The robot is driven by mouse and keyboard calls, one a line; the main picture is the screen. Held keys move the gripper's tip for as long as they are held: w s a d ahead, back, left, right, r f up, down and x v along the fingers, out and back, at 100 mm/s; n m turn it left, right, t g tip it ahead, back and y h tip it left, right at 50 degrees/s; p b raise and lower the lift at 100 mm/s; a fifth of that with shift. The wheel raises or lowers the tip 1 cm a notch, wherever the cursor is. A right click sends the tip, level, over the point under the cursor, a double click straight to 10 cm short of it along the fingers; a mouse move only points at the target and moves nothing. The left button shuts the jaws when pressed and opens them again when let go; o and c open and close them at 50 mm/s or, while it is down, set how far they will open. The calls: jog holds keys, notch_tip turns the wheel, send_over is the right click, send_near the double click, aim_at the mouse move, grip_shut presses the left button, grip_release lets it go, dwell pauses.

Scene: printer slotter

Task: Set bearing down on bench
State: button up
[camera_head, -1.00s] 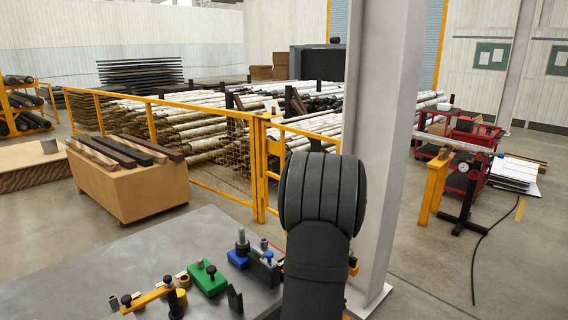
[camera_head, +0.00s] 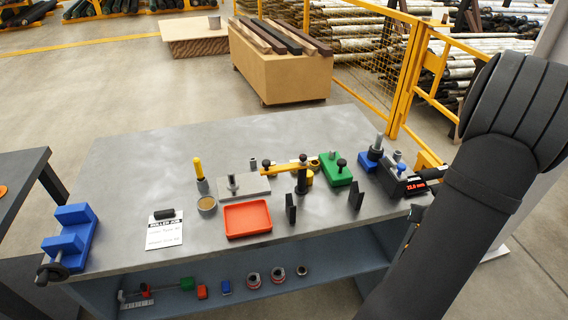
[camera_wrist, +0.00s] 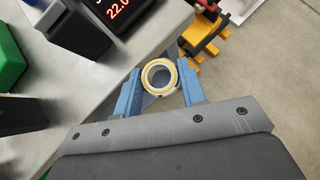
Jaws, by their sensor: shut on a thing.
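The bearing (camera_wrist: 146,76) is a pale ring with a yellowish band and an open centre. My gripper (camera_wrist: 159,69) is shut on it, a blue finger on either side, in the wrist view. The ring shows at the bench's edge there, with floor beyond; its height is unclear. The bench (camera_head: 130,165) has a grey metal top and spans the middle of the head view, with clear patches at its left and back. In the head view my arm comes down at the right; I cannot make out the bearing or the fingers there.
A red tray (camera_head: 247,219), a labelled card (camera_head: 165,232), a blue vise (camera_head: 72,238), a green block (camera_head: 335,170) and a display reading (camera_head: 416,186) stand on the bench. A lower shelf (camera_head: 330,277) holds small parts. A yellow-orange stand (camera_wrist: 203,30) is beyond the edge.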

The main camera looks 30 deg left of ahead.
jog(key=s+a+r+n+g+y, duration=0.7)
jog(key=s+a+r+n, duration=0.55)
jog(key=a, duration=0.35)
send_over(315, 202)
jog(key=d, duration=0.3)
jog(key=f, duration=0.7)
jog(key=shift+s+d, duration=0.1)
jog(key=shift+s, duration=0.25)
jog(key=shift+f, duration=2.05)
jog(key=shift+f, duration=0.6)
jog(key=o, duration=1)
jog(key=shift+r, duration=0.1)
